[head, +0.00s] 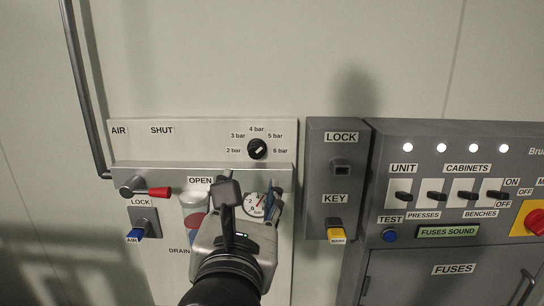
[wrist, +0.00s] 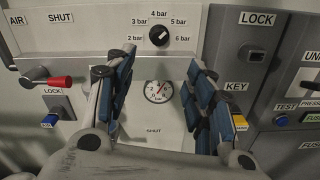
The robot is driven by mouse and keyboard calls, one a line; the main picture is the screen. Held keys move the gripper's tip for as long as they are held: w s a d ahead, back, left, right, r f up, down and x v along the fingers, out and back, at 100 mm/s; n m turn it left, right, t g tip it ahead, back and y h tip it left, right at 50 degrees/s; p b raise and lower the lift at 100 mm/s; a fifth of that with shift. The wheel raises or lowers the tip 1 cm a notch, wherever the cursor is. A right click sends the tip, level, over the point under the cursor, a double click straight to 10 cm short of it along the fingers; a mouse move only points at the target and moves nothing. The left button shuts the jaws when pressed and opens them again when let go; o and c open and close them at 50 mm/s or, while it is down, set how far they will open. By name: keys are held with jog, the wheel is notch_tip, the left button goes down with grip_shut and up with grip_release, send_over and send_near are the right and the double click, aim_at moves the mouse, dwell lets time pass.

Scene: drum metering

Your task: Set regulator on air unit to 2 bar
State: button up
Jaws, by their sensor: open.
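The regulator knob (head: 257,149) is black with a white mark, on the upper right of the pale air unit panel (head: 200,146). Labels from 2 bar to 6 bar arc around it. In the wrist view the knob (wrist: 159,35) shows its mark to the upper right, roughly toward 5 bar; the exact setting is hard to read. A round pressure gauge (wrist: 158,91) sits below it, its needle tilted up and right. My gripper (wrist: 160,62) is open and empty, its fingers either side of the gauge in view, below the knob. In the head view my gripper (head: 248,190) partly covers the gauge.
A red-handled valve (head: 158,192) at left points right, toward OPEN. A blue key tag (head: 135,235) hangs below it. A grey bar (head: 200,172) crosses the panel below the knob. A grey lock box (head: 337,180) with a yellow tag and a fuse cabinet (head: 453,268) stand at right.

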aim_at(256, 153)
jog(key=w, duration=1.1)
jog(key=w+b, duration=0.1)
jog(key=w, duration=0.5)
jog(key=shift+d, duration=0.25)
jog(key=shift+c, duration=0.3)
jog(key=c, duration=1)
jog(key=shift+n+b, duration=0.35)
jog(key=shift+n, duration=0.05)
jog(key=shift+n+b, duration=0.35)
jog(key=shift+n, duration=2.15)
